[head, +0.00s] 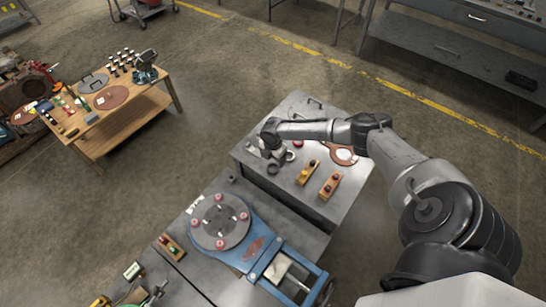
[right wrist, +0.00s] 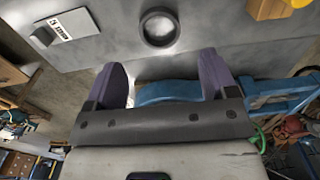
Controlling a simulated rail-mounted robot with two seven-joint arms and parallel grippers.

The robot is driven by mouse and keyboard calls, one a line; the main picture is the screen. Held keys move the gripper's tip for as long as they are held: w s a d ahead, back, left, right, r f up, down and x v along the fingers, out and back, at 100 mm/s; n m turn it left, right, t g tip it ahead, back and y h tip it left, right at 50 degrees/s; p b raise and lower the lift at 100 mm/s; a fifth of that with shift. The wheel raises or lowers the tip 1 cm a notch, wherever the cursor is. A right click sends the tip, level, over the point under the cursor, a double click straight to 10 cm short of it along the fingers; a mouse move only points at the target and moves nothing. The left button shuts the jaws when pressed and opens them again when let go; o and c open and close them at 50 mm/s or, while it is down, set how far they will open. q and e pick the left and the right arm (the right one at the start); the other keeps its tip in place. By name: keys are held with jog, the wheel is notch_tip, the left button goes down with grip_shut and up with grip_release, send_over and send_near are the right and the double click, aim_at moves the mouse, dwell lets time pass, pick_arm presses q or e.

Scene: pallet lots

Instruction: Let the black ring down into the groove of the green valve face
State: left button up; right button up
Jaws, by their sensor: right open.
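A dark ring (right wrist: 158,28) lies flat on a grey metal surface in the right wrist view, beyond my fingertips and apart from them. A dark ring (head: 290,156) also shows small on the grey bench in the head view, beside my right gripper. My right gripper (head: 267,138) is over the bench's left part. In the right wrist view its two purple fingers (right wrist: 163,65) are spread with nothing between them. A green part (head: 154,295) shows at the bottom left of the head view; I cannot tell whether it is the valve, and no groove is clear. My left gripper is out of view.
The grey bench (head: 318,112) also bears wooden blocks with coloured knobs (head: 330,186) and a copper-coloured disc (head: 342,155). A blue fixture with a round grey plate (head: 220,222) stands on the nearer bench. A wooden table (head: 125,115) stands at the left. Open floor lies between.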

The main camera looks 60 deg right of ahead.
aim_at(273, 170)
notch_tip(273, 170, down, 4)
jog(key=b, duration=0.3)
jog(key=shift+f+b, duration=0.95)
jog(key=shift+f, duration=0.4)
jog(key=shift+c, duration=0.4)
jog(key=c, duration=0.8)
jog(key=shift+c, duration=0.2)
jog(key=shift+r, duration=0.15)
jog(key=shift+r+p, duration=2.4)
